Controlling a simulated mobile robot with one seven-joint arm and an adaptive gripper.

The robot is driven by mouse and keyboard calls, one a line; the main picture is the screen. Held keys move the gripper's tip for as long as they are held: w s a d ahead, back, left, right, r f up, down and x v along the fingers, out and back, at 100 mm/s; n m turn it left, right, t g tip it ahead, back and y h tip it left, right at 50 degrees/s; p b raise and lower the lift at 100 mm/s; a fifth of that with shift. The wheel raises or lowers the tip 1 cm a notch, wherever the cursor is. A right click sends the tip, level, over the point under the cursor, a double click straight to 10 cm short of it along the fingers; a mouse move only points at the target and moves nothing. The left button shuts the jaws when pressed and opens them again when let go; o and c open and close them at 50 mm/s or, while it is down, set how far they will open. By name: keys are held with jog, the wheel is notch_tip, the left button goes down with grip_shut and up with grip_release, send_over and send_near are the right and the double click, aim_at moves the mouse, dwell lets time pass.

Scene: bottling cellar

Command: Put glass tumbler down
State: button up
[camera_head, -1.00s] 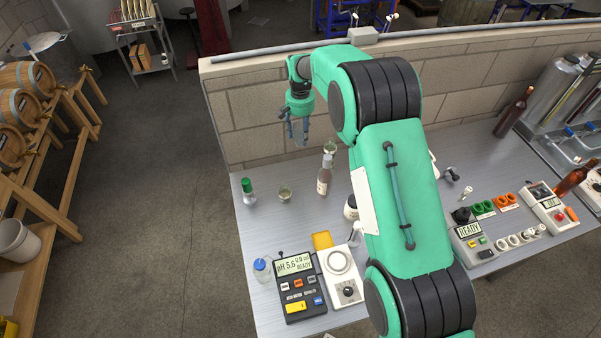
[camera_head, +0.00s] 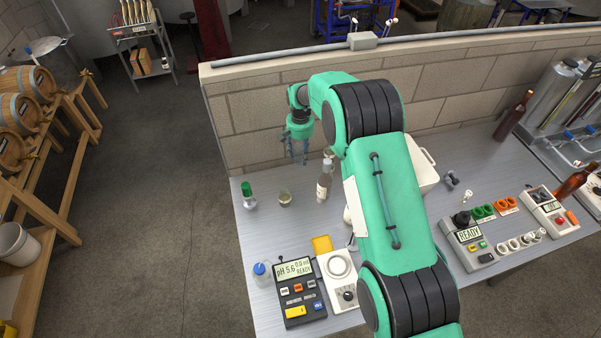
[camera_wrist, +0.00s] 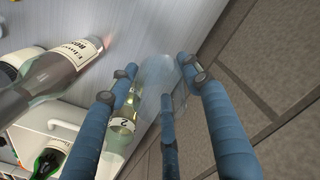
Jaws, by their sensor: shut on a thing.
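My gripper (camera_head: 298,150) is over the back of the bench, left of the rosé bottle, with its fingers pointing down. In the wrist view, its blue-wrapped fingers (camera_wrist: 160,90) are closed around a clear glass tumbler (camera_wrist: 158,72). The tumbler is faint and partly hidden by the fingers. It can hardly be made out in the head view. The grey bench top (camera_head: 262,224) lies below it. I cannot tell whether the tumbler's base touches the bench.
A small glass with yellowish liquid (camera_head: 285,197) stands near the gripper, beside a green-capped bottle (camera_head: 248,194). A rosé bottle (camera_head: 324,182) stands to the right. The brick wall (camera_head: 262,128) rises close behind. A pH meter (camera_head: 297,290) is at the front; bare bench lies between.

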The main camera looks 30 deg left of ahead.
aim_at(300, 162)
jog(key=shift+f, duration=2.55)
jog(key=shift+f, duration=0.1)
jog(key=shift+f, duration=2)
jog(key=shift+f, duration=0.15)
jog(key=o, duration=1.2)
jog(key=shift+r, duration=6.15)
